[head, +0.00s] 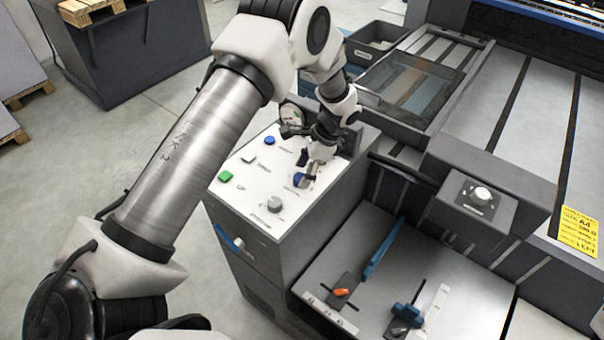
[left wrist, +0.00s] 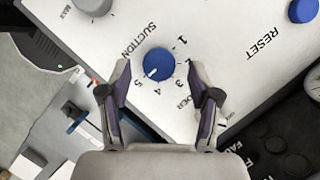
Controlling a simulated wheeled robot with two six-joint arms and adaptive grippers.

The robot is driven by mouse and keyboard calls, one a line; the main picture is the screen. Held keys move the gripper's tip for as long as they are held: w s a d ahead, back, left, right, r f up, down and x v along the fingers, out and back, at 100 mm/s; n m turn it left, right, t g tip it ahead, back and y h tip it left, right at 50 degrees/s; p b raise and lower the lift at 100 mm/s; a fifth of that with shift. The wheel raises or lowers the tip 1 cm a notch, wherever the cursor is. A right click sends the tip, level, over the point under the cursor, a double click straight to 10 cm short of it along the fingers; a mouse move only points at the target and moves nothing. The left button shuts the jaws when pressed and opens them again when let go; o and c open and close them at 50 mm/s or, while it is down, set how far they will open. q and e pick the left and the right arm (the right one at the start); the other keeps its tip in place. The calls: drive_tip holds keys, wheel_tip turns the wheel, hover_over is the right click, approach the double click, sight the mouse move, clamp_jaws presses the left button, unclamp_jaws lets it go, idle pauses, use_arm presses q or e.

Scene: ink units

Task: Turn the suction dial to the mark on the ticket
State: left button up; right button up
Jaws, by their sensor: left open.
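The blue suction dial (left wrist: 158,63) sits on the white panel top, with numbers 1 to 5 around it. Its white pointer faces lower left in the left wrist view, seemingly between 4 and 5. The dial also shows partly in the head view (head: 299,179). My left gripper (left wrist: 160,82) is open, its fingertips on either side of the dial's near edge in the picture; I see no contact. In the head view the left gripper (head: 308,164) is above the panel's right part. The yellow ticket (head: 578,231) lies at the far right; most print is too small to read.
The white control panel (head: 245,185) also carries a green button (head: 225,176), a blue button (head: 269,140) and a grey knob (head: 274,204). A gauge (head: 291,115) stands behind. A white knob on a grey box (head: 481,193) and a feed table (head: 405,265) are to the right.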

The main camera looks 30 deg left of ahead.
use_arm(q)
drive_tip(key=v, duration=1)
drive_tip(key=shift+r, duration=0.15)
drive_tip(key=shift+d, duration=0.15)
